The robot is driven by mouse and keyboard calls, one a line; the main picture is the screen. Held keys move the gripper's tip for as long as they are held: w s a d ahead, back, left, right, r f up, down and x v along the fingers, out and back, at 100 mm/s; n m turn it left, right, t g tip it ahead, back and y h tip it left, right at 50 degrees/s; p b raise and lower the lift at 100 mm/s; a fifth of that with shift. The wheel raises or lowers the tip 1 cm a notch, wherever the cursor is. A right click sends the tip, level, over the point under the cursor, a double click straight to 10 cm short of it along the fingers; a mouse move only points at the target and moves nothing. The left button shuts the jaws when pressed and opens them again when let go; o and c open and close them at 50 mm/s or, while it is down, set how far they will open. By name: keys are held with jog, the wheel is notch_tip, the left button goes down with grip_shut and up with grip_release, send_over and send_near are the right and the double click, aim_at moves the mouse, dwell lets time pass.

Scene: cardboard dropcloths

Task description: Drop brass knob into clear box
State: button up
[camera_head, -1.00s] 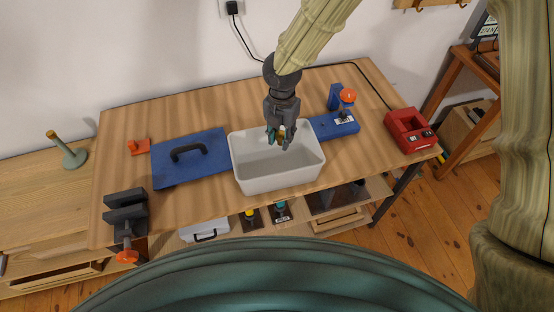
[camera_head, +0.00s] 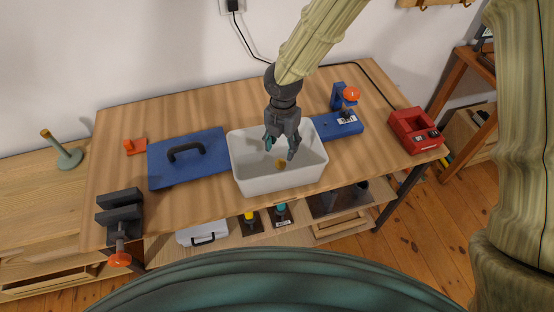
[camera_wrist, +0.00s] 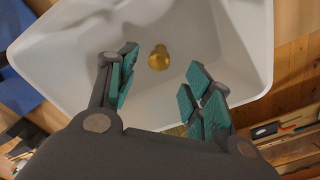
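The brass knob (camera_head: 281,163) is inside the box (camera_head: 252,185), which looks white or pale rather than clear. In the wrist view the knob (camera_wrist: 159,58) shows as a small gold round thing against the pale inside of the box (camera_wrist: 236,40). My gripper (camera_head: 281,151) is over the box, with its fingers spread. In the wrist view the teal pads of my gripper (camera_wrist: 160,92) stand wide apart, with nothing between them touching. I cannot tell for sure whether the knob rests on the floor of the box or is still just above it.
A blue trowel-like board with a dark handle (camera_head: 163,173) lies left of the box. A blue clamp stand (camera_head: 338,126) is right behind it, and a red device (camera_head: 408,132) sits at the right. A dark vise (camera_head: 119,214) is at the front left edge.

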notch_tip(320, 180, up, 12)
dwell(0.9)
dwell(0.3)
